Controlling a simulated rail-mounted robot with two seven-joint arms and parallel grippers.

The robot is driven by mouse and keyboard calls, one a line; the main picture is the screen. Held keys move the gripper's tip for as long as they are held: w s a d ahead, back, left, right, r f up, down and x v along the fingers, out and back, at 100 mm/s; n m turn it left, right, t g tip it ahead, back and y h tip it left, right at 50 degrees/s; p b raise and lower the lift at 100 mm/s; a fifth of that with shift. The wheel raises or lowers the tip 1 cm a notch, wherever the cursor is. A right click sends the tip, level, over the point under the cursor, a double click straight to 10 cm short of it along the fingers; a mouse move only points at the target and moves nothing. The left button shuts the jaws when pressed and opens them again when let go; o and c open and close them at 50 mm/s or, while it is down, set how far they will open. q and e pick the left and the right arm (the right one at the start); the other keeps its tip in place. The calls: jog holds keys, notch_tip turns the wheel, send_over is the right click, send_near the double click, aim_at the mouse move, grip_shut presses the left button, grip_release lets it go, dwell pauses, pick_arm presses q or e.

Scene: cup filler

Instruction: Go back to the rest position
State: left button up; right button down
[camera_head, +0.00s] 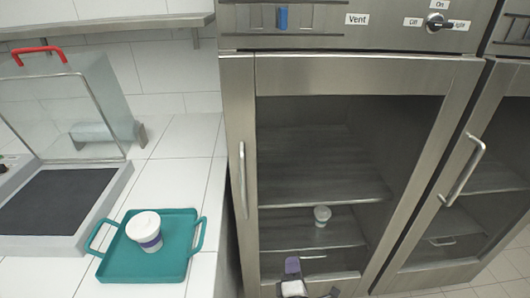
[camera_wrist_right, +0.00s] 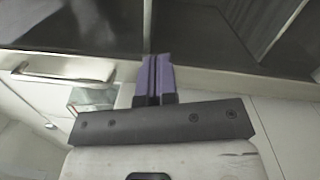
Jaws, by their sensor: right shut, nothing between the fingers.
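My right gripper (camera_head: 292,266) shows at the bottom of the head view, in front of the lower part of the steel cabinet's glass door. Its purple fingers fill the middle of the right wrist view (camera_wrist_right: 154,80). They are shut together with nothing between them. Whether the fingertips touch the door cannot be told. My left gripper is in neither view.
The cabinet door (camera_head: 242,110) is closed, with a vertical handle (camera_head: 243,180) on its left. A cup (camera_head: 322,215) stands inside on a shelf.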

jog(key=s+d+r+m+g+h+p, duration=0.25)
jog(key=s+d+r+m+g, duration=0.4)
jog(key=m, duration=0.95)
jog(key=s+d+m+g+y+p, duration=0.1)
jog(key=s+d+g+p, duration=0.25)
jog(key=s, duration=0.65)
jog(key=s+d+f+m+g+y+p, duration=0.15)
jog(key=s+p, duration=0.35)
jog(key=s, duration=0.5)
jog(key=s+d+m+g+p, duration=0.1)
jog(key=s+d+g+p, duration=0.25)
jog(key=s, duration=0.75)
notch_tip(320, 180, up, 38)
jog(key=a+p, duration=0.1)
jog(key=p, duration=3.6)
jog(key=shift+w+p, duration=0.35)
jog(key=shift+w, duration=0.05)
